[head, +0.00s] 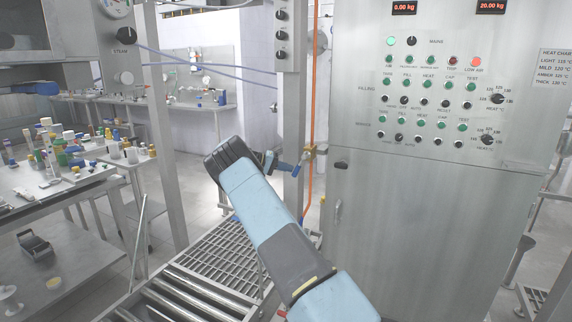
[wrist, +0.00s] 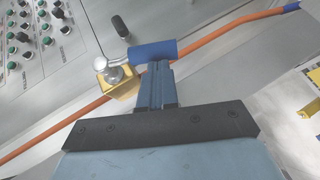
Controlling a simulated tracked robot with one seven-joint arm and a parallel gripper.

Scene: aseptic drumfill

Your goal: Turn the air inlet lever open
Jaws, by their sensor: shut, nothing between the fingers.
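The air inlet lever has a blue sleeve (wrist: 153,52) on a metal arm, pivoting on a brass valve (wrist: 118,80) in an orange hose. In the wrist view the sleeve lies roughly across the picture, pointing right from the valve. In the head view the brass valve (head: 309,154) sits at the left edge of the steel cabinet, with the small blue lever (head: 297,169) beside it. My gripper (wrist: 157,66) is shut and empty. Its fingertips are at the near side of the blue sleeve; I cannot tell whether they touch. It also shows in the head view (head: 286,166), partly hidden by my arm.
The orange hose (head: 309,190) runs down beside the control cabinet (head: 420,220). A black cabinet knob (wrist: 120,26) stands close beyond the lever. A steel post (head: 292,100) stands left of the valve. A roller conveyor (head: 190,295) and grating (head: 228,252) lie below.

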